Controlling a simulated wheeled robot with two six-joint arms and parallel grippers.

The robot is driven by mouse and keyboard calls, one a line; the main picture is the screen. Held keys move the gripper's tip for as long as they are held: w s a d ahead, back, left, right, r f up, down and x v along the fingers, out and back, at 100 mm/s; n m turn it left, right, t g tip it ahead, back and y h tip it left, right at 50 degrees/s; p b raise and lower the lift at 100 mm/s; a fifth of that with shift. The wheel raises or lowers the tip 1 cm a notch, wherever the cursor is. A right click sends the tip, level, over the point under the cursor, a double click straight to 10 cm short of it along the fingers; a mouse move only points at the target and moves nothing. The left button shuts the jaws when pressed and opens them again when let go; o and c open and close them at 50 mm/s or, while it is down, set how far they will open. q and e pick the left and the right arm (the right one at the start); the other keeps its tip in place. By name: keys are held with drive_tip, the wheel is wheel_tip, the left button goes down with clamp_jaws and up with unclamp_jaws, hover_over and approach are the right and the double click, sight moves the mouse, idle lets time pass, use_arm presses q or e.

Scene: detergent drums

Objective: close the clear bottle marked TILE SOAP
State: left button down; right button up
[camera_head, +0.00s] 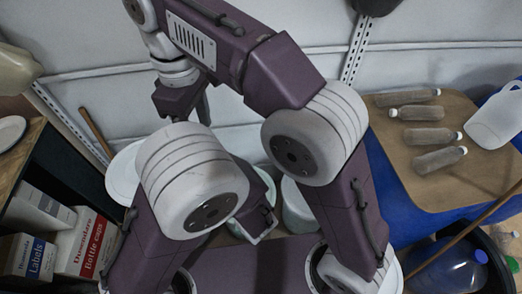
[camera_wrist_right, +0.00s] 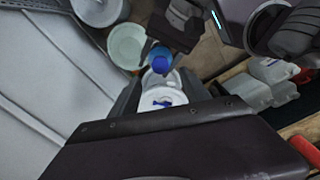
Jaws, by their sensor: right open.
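My right gripper (camera_wrist_right: 160,92) is open in the right wrist view, with one dark finger on each side of a pale, whitish container (camera_wrist_right: 165,100) with a blue mark. I cannot tell whether the fingers touch it. A round blue thing (camera_wrist_right: 162,64), perhaps a cap, shows just beyond it. No TILE SOAP lettering can be read, so I cannot tell which bottle is the marked one. In the head view my right gripper (camera_head: 197,103) points down near the wall. My left arm's elbow hides most of what lies beyond it, and its fingers cannot be made out.
Several clear bottles (camera_head: 422,113) lie on a brown board (camera_head: 440,185) at the right, beside a white jug (camera_head: 497,118). A dark bin (camera_head: 405,265) holds a blue-capped bottle (camera_head: 450,272). Pale buckets (camera_wrist_right: 127,46) stand beyond the right gripper.

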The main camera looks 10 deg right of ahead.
drive_tip(key=w+d+f+m, duration=0.4)
drive_tip(key=d+f+m, duration=0.3)
drive_tip(key=d+f, duration=0.65)
drive_tip(key=s+d+f+m+t, duration=0.1)
drive_tip(key=s+d+f+m, duration=0.5)
drive_tip(key=s+d+f, duration=0.3)
drive_tip(key=shift+s+d+f+m, duration=0.2)
drive_tip(key=shift+d+f+m, duration=0.2)
drive_tip(key=shift+d+f, duration=0.6)
drive_tip(key=shift+d+r, duration=0.25)
